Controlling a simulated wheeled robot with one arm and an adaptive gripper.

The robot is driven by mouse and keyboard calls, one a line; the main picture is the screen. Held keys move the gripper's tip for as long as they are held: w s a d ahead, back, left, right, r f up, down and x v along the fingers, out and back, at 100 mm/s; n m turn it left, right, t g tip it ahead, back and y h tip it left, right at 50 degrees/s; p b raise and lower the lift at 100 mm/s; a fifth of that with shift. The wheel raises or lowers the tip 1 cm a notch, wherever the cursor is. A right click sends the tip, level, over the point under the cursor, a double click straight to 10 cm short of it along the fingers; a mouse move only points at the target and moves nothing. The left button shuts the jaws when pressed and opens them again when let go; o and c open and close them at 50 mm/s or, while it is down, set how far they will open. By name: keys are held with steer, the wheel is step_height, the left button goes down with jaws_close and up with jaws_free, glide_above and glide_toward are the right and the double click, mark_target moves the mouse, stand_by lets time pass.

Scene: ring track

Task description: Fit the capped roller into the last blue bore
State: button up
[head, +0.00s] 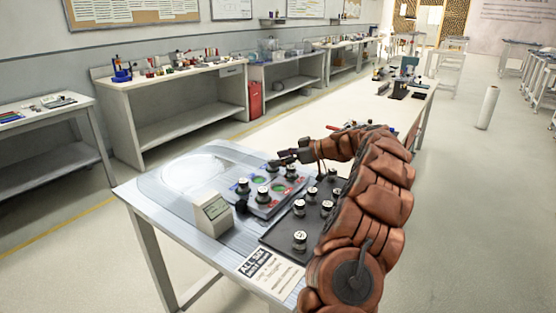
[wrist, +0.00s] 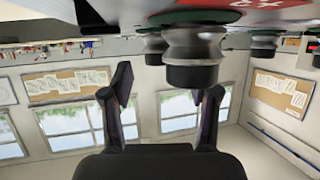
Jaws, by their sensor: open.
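The bore plate (head: 249,205) lies on the near table, with blue and red areas and green round spots. Several rollers with pale, dark-marked tops stand on it, including one at its left (head: 242,186) and one nearer the front (head: 263,193). I cannot tell which roller is the task's or which blue bore is last. My gripper (head: 283,160) is above the plate's far edge. In the wrist view my gripper (wrist: 163,98) has its fingers spread, nothing between them. A metal roller (wrist: 194,45) with a dark end shows beyond them; the view looks upside down.
A dark tray (head: 276,237) right of the plate holds several similar rollers, partly hidden by my arm. A white box (head: 212,214) stands at the plate's near left. A printed sign (head: 270,272) lies at the table's front. The table's left side has a clear transparent-looking surface.

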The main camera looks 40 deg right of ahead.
steer(key=b+v, duration=0.1)
steer(key=v, duration=1)
steer(key=s+a+r+g+y, duration=0.15)
steer(key=a+g, duration=0.55)
steer(key=a, duration=2.2)
steer(key=s+a+f+m+g+h, duration=0.2)
steer(key=s+a+f+g, duration=0.15)
steer(key=s+a, duration=0.85)
steer(key=s+f+m+g+h, duration=0.1)
steer(key=s+f, duration=0.4)
steer(key=s, duration=0.7)
steer(key=s+d+f+m+g+h, duration=0.1)
steer(key=s+f+h, duration=0.5)
steer(key=s, duration=0.7)
steer(key=m+g, duration=0.1)
steer(key=m, duration=0.1)
steer(key=shift+s+m, duration=0.25)
steer(key=shift+m, duration=0.15)
steer(key=shift+d+g, duration=0.1)
steer(key=shift+g, duration=0.15)
step_height(320, 180, up, 16)
steer(key=w+t+p, duration=0.1)
steer(key=p, duration=1.3)
